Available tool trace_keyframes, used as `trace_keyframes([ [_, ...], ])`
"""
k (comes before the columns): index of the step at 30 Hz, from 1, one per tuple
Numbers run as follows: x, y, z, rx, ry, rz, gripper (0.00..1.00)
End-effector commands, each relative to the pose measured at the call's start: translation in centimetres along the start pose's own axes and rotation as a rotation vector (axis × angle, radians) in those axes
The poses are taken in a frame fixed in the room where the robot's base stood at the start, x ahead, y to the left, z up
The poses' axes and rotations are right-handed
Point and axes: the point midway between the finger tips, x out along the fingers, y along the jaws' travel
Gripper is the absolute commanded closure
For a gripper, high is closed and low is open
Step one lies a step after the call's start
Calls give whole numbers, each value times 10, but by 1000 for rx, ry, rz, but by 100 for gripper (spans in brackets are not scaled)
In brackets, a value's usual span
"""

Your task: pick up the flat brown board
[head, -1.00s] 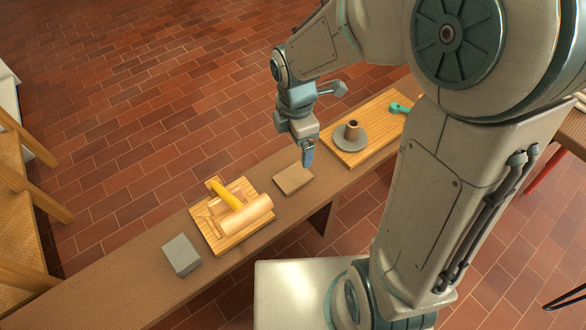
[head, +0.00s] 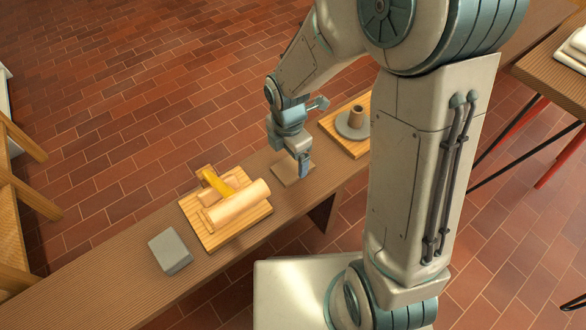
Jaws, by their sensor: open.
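The flat brown board (head: 285,174) lies flat on the long narrow brown bench, between two light wooden boards. My gripper (head: 304,172) points down over the right part of the brown board, with its fingertips very close to it. It is open, and part of the board is hidden behind the fingers. I cannot tell whether the fingertips touch the board.
A light wooden board (head: 208,243) with a rolling pin (head: 238,206) and a yellow-handled tool (head: 214,182) lies to the left. To the right, another wooden board (head: 335,140) bears a grey round piece with a brown cylinder (head: 354,120).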

Motion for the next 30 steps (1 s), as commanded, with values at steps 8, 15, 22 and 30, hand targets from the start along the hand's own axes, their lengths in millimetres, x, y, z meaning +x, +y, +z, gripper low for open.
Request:
trace_keyframes([
  [8,35,1,7,0,0,0,11],
  [15,49,2,6,-1,-1,1,11],
  [22,48,2,6,-1,0,0,36],
  [30,48,2,6,-1,0,0,59],
])
